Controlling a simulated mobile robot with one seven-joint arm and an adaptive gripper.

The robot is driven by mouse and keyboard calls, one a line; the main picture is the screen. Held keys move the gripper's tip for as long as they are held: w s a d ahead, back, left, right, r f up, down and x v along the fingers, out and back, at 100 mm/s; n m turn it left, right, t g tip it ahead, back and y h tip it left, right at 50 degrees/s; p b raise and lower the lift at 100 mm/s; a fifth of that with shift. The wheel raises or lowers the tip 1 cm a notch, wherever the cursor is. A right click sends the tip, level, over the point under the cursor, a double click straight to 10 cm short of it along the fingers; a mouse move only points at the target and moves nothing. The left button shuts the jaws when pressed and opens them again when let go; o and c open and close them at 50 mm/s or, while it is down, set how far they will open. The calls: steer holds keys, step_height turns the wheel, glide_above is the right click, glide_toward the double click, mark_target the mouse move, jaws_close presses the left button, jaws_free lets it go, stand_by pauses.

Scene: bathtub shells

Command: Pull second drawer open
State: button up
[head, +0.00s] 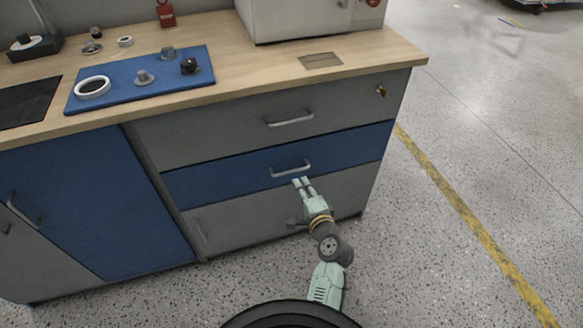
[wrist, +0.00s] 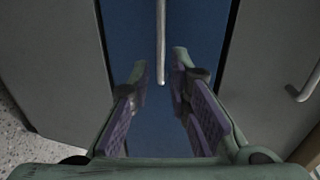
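The second drawer (head: 230,174) is the blue front between two grey fronts, and it looks closed flush with them. Its metal bar handle (head: 290,170) sits near the middle of the blue front. My gripper (head: 301,181) is at the handle's lower side in the head view. In the wrist view the blue drawer front (wrist: 130,30) fills the middle, and the handle (wrist: 161,45) runs down from the top edge. My gripper (wrist: 160,70) is open, and the lower end of the handle shows between its fingertips. Contact cannot be told.
The grey top drawer (head: 200,135) has its own handle (head: 289,118) and a lock. A grey front (head: 250,220) lies below, and a blue cabinet door (head: 90,200) stands to the left. The wooden worktop (head: 250,75) holds a blue mat (head: 125,95) with parts. Open floor (head: 470,150) lies right.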

mark_target(293, 170)
steer(key=p+x, duration=0.1)
steer(key=x, duration=0.8)
steer(key=shift+c, duration=0.3)
jaws_close()
